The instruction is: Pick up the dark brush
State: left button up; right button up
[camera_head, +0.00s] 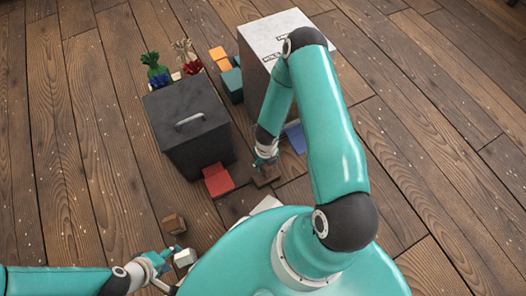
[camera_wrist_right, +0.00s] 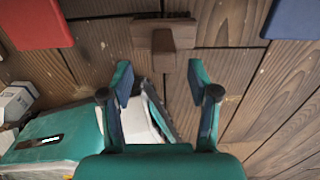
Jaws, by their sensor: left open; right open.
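A dark brown T-shaped piece, which looks like the brush (camera_wrist_right: 165,38), lies on the plank floor in the right wrist view. In the head view this brush (camera_head: 266,177) is just below my right gripper (camera_head: 265,158). In the wrist view my right gripper (camera_wrist_right: 160,82) is open and empty, with the brush ahead of its fingertips, not between them. Another brown block (camera_head: 173,223) lies further left; I cannot tell whether it is also a brush. My left gripper (camera_head: 166,257) is open near a small white box (camera_head: 185,257).
A dark lidded bin (camera_head: 190,125) and a tall grey box (camera_head: 262,50) stand behind. A red piece (camera_head: 217,180) and a blue piece (camera_head: 295,136) lie on either side of the brush. A white object (camera_head: 266,204) lies near my base. Open floor is at left and right.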

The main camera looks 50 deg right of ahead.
jog(key=shift+s+d+f+b, duration=0.1)
jog(key=shift+f+b, duration=0.55)
jog(key=shift+f, duration=0.85)
jog(key=shift+d+f+b, duration=0.1)
jog(key=shift+f+b, duration=0.55)
jog(key=shift+f, duration=0.8)
jog(key=shift+r, duration=0.1)
grip_shut()
